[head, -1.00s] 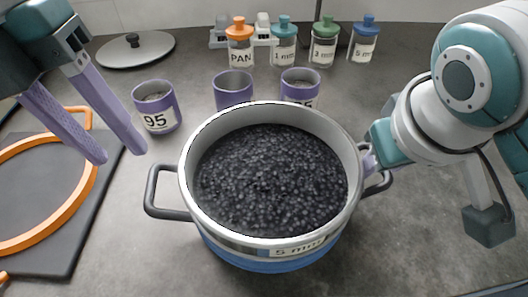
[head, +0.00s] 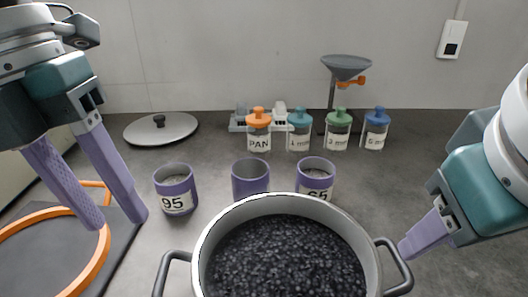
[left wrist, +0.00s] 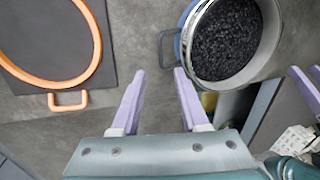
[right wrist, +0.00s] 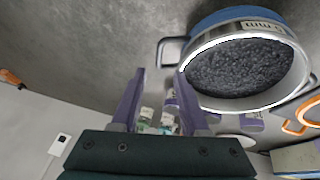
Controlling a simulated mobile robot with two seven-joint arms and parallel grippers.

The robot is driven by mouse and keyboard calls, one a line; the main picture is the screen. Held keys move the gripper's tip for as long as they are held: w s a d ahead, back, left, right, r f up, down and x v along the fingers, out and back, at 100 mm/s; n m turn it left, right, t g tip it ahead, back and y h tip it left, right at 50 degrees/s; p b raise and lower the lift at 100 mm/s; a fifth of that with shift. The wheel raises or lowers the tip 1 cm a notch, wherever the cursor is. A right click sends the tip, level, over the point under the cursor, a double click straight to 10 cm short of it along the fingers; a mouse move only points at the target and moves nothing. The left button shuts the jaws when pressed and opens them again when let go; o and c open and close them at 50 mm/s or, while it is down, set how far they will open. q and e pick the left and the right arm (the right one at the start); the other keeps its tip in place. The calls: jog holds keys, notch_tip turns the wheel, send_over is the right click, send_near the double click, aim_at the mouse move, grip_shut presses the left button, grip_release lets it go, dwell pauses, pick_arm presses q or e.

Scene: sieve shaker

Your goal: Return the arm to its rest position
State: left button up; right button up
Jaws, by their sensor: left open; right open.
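My left gripper (head: 120,224) is open and empty in the head view, above the left side of the counter. Its purple fingers stand apart in the left wrist view (left wrist: 160,75). My right gripper (head: 408,250) is beside the right handle of the pot-like sieve (head: 202,250), with its fingers overlapping in the head view. The right wrist view (right wrist: 165,75) shows its fingers apart with nothing between them. The sieve holds dark granules (head: 285,262) and also shows in both wrist views.
Purple cups (head: 176,190) stand behind the sieve. Lidded jars (head: 258,135), a grey lid (head: 160,128) and a funnel stand (head: 345,68) are at the back. An orange ring (head: 88,268) lies on a dark mat at left. The counter at right is mostly clear.

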jog(key=shift+s+r, duration=0.15)
jog(key=shift+r, duration=0.1)
